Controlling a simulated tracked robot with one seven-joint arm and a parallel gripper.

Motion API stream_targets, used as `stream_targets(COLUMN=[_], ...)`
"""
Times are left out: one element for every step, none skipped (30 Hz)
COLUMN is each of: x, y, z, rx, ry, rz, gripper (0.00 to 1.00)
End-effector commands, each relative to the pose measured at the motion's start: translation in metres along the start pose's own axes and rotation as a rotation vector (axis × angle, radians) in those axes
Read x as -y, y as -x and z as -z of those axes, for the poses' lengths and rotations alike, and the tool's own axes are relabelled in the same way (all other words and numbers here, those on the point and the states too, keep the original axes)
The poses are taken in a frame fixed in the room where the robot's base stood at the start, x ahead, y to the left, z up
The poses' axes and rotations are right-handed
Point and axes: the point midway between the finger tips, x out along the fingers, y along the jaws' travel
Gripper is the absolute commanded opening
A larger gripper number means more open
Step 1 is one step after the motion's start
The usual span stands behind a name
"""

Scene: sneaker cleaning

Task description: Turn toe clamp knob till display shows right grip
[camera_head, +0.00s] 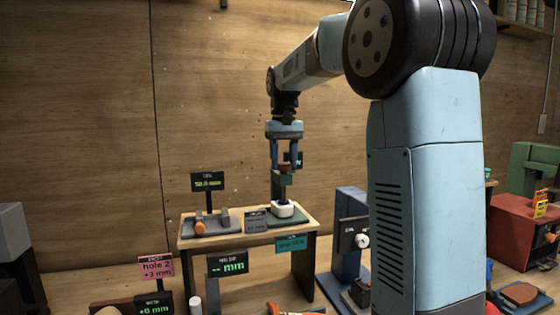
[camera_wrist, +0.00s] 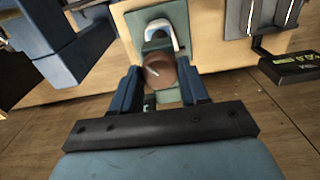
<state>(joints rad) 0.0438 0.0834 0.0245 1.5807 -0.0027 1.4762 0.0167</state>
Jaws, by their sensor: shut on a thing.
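A round brown knob (camera_wrist: 172,73) with a pale line on it sits between my gripper's (camera_wrist: 161,92) two blue fingers in the wrist view. The knob is on a green clamp fixture (camera_wrist: 142,20) with a white curved piece (camera_wrist: 161,31) beside it. In the head view my gripper (camera_head: 286,165) points down over the white piece (camera_head: 283,209) at the shelf's right side, shut on the brown knob (camera_head: 285,167). A small dark display (camera_head: 298,158) behind the fingers is partly hidden, and its reading cannot be made out.
The wooden shelf (camera_head: 188,243) also holds a grey fixture with an orange knob (camera_head: 199,228) and a display (camera_head: 207,181) at left. Below are a display with dashes and "mm" (camera_head: 227,264) and a pink "hole 2 +3 mm" sign (camera_head: 156,268). A blue stand (camera_head: 349,210) is close at right.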

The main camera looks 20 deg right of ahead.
Motion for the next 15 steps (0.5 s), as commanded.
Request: stream_targets(x=[-0.0009,-0.0009,-0.0010,-0.0010,-0.0010,-0.0010,-0.0010,-0.0010,-0.0009,-0.0009,-0.0008,-0.0008,-0.0007,-0.0007,-0.0006], y=[0.0006,0.0006,0.0005,0.0005,0.0005,0.0004,0.0004,0.0003,0.0003,0.0003,0.0003,0.0002,0.0002,0.0001,0.0001], z=[-0.0001,-0.0001,-0.0002,-0.0002,-0.0002,-0.0002,-0.0002,-0.0002,-0.0003,-0.0003,-0.0003,-0.0003,-0.0003,-0.0003,-0.0004], rx=[-0.001,-0.001,-0.001,-0.001,-0.001,0.000,0.000,0.000,0.000,0.000,0.000,0.000,0.001,0.001,0.001], ry=[-0.032,-0.051,-0.076,-0.094,-0.109,-0.130,-0.142,-0.156,-0.169,-0.180,-0.189,-0.198,-0.205,-0.211,-0.217], rz=[-0.001,-0.001,-0.001,-0.001,-0.001,-0.001,-0.001,-0.001,0.000,0.000,0.000,0.000,0.000,0.000,0.000], gripper=[0.14,0.14,0.14,0.14,0.14,0.14,0.14,0.14,0.14,0.14,0.14,0.14,0.14,0.14,0.14])
